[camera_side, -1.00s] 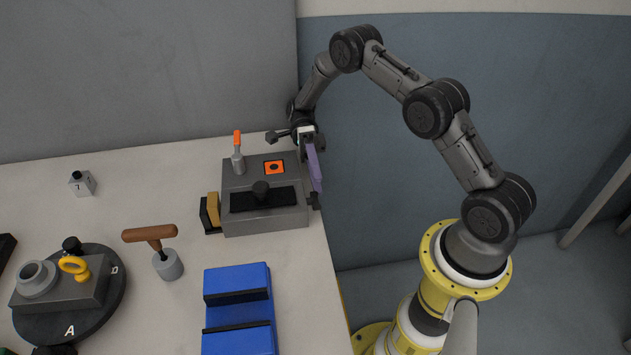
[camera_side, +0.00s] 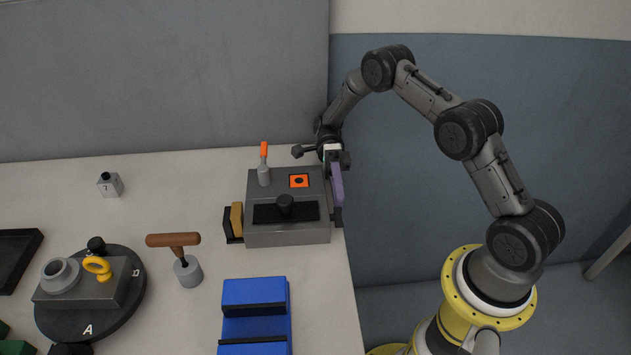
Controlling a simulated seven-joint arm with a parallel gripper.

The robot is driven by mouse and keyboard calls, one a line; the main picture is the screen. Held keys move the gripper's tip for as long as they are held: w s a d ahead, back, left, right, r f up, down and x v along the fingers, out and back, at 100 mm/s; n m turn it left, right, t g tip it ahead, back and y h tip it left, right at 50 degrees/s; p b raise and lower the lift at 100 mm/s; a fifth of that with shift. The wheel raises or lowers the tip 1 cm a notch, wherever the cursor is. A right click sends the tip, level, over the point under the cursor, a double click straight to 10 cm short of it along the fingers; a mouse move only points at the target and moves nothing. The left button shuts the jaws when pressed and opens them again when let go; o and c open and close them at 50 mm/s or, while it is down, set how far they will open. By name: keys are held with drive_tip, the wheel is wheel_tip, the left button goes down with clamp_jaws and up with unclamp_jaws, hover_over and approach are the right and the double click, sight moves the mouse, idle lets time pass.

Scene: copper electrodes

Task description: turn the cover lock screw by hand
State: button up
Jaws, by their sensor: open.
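A grey box (camera_side: 262,232) stands near the back right of the table. A black knob (camera_side: 285,204) sits on the black strip across its top; I cannot tell whether this is the cover lock screw. Another black knob (camera_side: 96,245) sits at the back of a grey block on a turntable. My gripper (camera_side: 334,166) is at the box's back right corner, pointing down. It is open, and its fingertips are small and partly hidden. A purple bar (camera_side: 337,185) hangs just below it along the box's right side; I cannot tell whether they touch.
An orange-handled lever (camera_side: 264,165) stands upright on the box's back left, near an orange square (camera_side: 299,181). A wooden T-handle (camera_side: 173,240), a blue block (camera_side: 254,292) and the round black turntable (camera_side: 88,327) stand nearer the front. The table's right edge is close to the box.

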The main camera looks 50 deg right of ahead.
drive_tip(key=shift+s+a+f, duration=0.35)
drive_tip(key=shift+s+a, duration=0.05)
drive_tip(key=shift+a, duration=0.15)
drive_tip(key=shift+r+t+h, duration=0.3)
drive_tip(key=shift+t+h, duration=0.2)
drive_tip(key=shift+t, duration=0.2)
